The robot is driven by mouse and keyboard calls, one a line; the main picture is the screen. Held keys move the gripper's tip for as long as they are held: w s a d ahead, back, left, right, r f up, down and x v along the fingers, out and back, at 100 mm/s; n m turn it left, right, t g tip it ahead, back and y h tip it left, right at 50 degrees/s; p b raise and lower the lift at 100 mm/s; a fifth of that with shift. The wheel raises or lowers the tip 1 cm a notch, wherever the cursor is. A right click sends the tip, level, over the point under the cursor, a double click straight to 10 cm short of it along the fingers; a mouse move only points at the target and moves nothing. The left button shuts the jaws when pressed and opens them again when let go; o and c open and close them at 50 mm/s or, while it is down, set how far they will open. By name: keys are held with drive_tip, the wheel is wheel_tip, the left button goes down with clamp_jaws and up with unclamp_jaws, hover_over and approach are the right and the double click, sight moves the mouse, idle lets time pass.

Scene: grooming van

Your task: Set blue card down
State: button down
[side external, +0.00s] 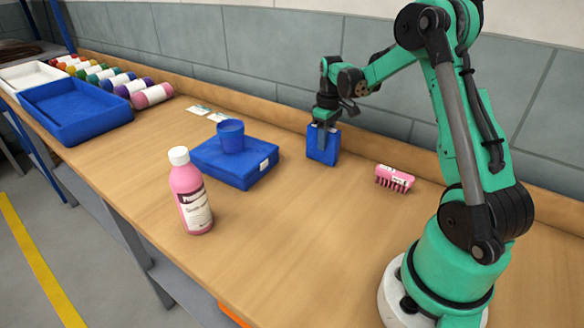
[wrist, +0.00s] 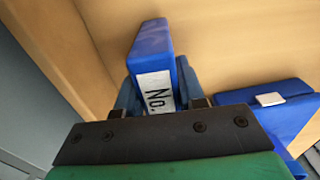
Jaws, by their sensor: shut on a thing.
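The blue card (side external: 322,150) is a thick blue block held upright between the jaws of my gripper (side external: 322,128). In the wrist view the card (wrist: 152,42) has a white label reading "No." on its near face, between the two fingers of my gripper (wrist: 160,92). The gripper is shut on it and points down over the back of the wooden table. The card's lower edge is at or very close to the table top; I cannot tell whether it touches.
A blue slab (side external: 228,173) bearing a blue cup (side external: 231,137) lies left of the card. A pink brush (side external: 395,179) lies to the right, a pink bottle (side external: 190,192) at front left. Blue tray (side external: 70,125) and colored bottles stand far left. Bare table (side external: 290,230) lies in front.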

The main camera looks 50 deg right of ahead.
drive_tip(key=shift+f, duration=0.15)
drive_tip(key=c, duration=0.5)
unclamp_jaws()
drive_tip(key=shift+c, duration=0.2)
wheel_tip(320, 180, up, 12)
drive_tip(key=shift+r, duration=0.1)
drive_tip(key=s+a+f+t, duration=0.1)
drive_tip(key=s+a+t, duration=0.1)
drive_tip(key=a, duration=0.9)
drive_tip(key=s+a+f+t, duration=0.1)
drive_tip(key=s+a+t, duration=0.2)
drive_tip(key=a, duration=0.9)
drive_tip(key=shift+s+a+f+t, duration=0.25)
drive_tip(key=shift+s+t, duration=0.05)
drive_tip(key=shift+t, duration=0.8)
